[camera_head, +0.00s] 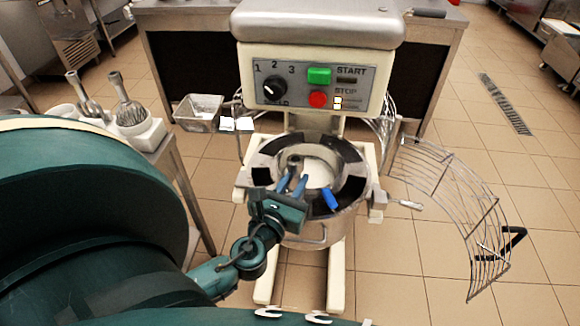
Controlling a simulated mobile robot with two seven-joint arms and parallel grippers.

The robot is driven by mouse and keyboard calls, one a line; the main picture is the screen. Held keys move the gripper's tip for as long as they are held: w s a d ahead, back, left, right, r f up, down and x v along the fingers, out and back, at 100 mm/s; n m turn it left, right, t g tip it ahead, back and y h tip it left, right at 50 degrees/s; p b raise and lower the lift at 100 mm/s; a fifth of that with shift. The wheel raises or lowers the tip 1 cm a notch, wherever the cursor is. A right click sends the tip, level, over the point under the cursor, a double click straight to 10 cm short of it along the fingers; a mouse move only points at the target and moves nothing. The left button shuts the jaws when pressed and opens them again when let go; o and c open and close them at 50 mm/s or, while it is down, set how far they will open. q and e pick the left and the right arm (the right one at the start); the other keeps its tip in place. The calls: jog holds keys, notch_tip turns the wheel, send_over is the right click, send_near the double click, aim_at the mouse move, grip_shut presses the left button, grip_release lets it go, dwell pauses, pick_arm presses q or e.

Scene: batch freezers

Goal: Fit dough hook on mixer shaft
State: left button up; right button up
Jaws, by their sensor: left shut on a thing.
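The mixer (318,65) stands ahead of me with its control panel facing me. Its steel bowl (310,226) sits below the head, with something white inside. My left gripper (293,178) reaches over the bowl's near left rim, its blue fingers shut on a grey metal piece (295,161), which seems to be the dough hook. Most of this piece is hidden by the fingers and the bowl. The mixer shaft is hidden under the head, and I cannot tell whether the piece touches it. My right gripper is not in view.
The wire guard (445,190) is swung open to the right of the bowl. A blue part (330,198) shows at the bowl's near rim. Whisk-like tools (130,112) stand in white holders on a side table at left.

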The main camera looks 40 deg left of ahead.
pick_arm(q)
jog(key=a+x, duration=0.2)
jog(key=x, duration=1.6)
jog(key=shift+s+r, duration=0.3)
jog(key=shift+r, duration=0.15)
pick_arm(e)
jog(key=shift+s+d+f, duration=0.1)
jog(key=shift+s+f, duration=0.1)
pick_arm(q)
jog(key=shift+r, duration=0.1)
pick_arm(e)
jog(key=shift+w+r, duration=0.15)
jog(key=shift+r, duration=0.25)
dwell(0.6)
pick_arm(q)
jog(key=shift+r+p, duration=1.1)
jog(key=shift+p, duration=0.35)
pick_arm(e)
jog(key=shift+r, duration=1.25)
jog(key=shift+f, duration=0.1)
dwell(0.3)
